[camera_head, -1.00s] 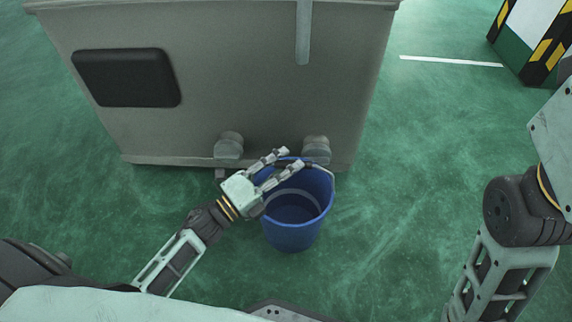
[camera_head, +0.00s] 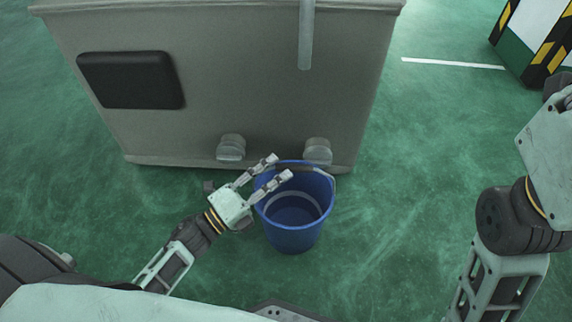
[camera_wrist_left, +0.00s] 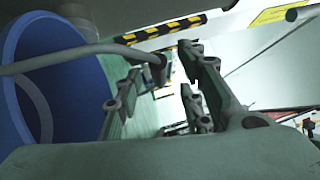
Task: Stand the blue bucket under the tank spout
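The blue bucket (camera_head: 292,236) stands upright on the green floor at the front of the grey tank (camera_head: 240,90). Its rim is just in front of and below the right grey stub spout (camera_head: 318,150); I cannot tell if the spout's mouth is over its opening. My left gripper (camera_head: 281,168) is at the bucket's left rim, fingers apart. In the left wrist view, the bucket (camera_wrist_left: 12,95) is at the left, and its grey handle (camera_wrist_left: 75,55) reaches toward the spread fingers (camera_wrist_left: 165,90). I see no grip on it.
A second grey stub (camera_head: 231,147) sits on the tank to the left. A pillar with yellow-black stripes (camera_head: 545,50) stands at the back right. The floor right of the bucket is clear (camera_head: 410,170).

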